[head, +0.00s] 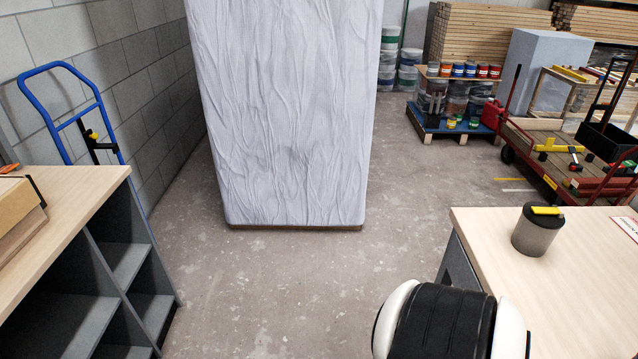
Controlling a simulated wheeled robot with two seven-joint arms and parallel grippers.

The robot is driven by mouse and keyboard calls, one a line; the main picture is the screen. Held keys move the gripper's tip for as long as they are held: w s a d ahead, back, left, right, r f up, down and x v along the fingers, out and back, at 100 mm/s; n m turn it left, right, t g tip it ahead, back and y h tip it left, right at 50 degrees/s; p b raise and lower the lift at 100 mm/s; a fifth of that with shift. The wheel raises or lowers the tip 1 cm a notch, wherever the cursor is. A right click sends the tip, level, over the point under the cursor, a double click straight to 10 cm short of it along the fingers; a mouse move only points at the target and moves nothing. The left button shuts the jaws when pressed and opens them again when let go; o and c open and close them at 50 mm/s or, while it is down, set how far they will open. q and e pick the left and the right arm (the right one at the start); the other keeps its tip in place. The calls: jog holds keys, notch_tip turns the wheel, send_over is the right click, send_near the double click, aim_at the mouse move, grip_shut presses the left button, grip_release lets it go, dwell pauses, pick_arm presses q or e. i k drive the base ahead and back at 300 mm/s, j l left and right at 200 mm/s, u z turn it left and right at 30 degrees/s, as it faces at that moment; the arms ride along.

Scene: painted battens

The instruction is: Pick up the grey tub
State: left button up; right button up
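A grey tub (534,236) stands upright on the light wood top of the right-hand bench (590,290), close to its far left corner. It is a short cylinder with a dark top and a small yellow piece on or at its rim. Nothing touches its sides. A black and white part of my own arm shows at the bottom, left of and nearer than the tub. Neither of my grippers is in view.
A shelf unit (60,215) stands at left with a box (18,208) on top. A tall wrapped block (285,110) stands ahead. A blue hand truck (75,115), a blue pallet (437,126) and a loaded cart (555,165) stand farther off. The middle floor is clear.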

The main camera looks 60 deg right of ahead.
aim_at(533, 234)
jog(key=z, duration=3.2)
jog(key=i+j+z, duration=0.1)
jog(key=i+j, duration=0.05)
jog(key=j, duration=0.1)
